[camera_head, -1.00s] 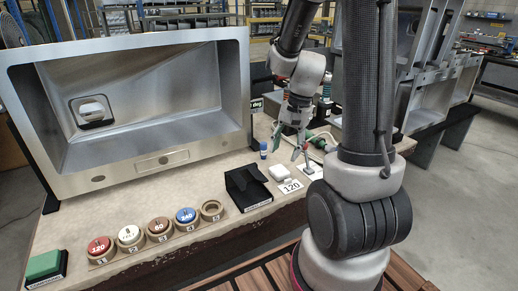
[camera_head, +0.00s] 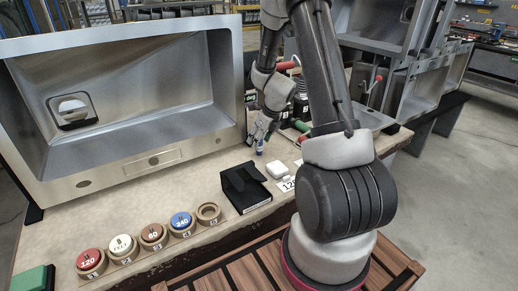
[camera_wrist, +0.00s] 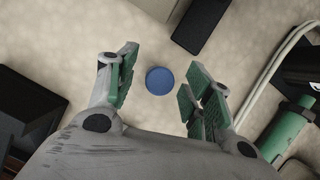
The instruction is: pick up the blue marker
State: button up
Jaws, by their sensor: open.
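The blue marker (camera_head: 259,147) stands upright on the worktop in the head view, right of the sink's front corner. In the wrist view the marker shows from above as a round blue cap (camera_wrist: 160,81). My gripper (camera_head: 261,138) is directly over it, pointing down. In the wrist view my gripper (camera_wrist: 158,92) is open, with its green-padded fingers on either side of the cap and gaps on both sides. The marker's lower part is hidden in the wrist view.
A black holder (camera_head: 244,187) and a white block (camera_head: 168,157) stand in front of the gripper. Numbered discs (camera_head: 152,235) line the front edge. The steel sink (camera_head: 120,172) is at left. A green cylinder (camera_wrist: 287,128) and pale cable lie at right in the wrist view.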

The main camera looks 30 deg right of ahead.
jog(key=x, duration=0.4)
jog(key=shift+f, duration=0.3)
jog(key=c, duration=1.1)
jog(key=shift+r, duration=0.15)
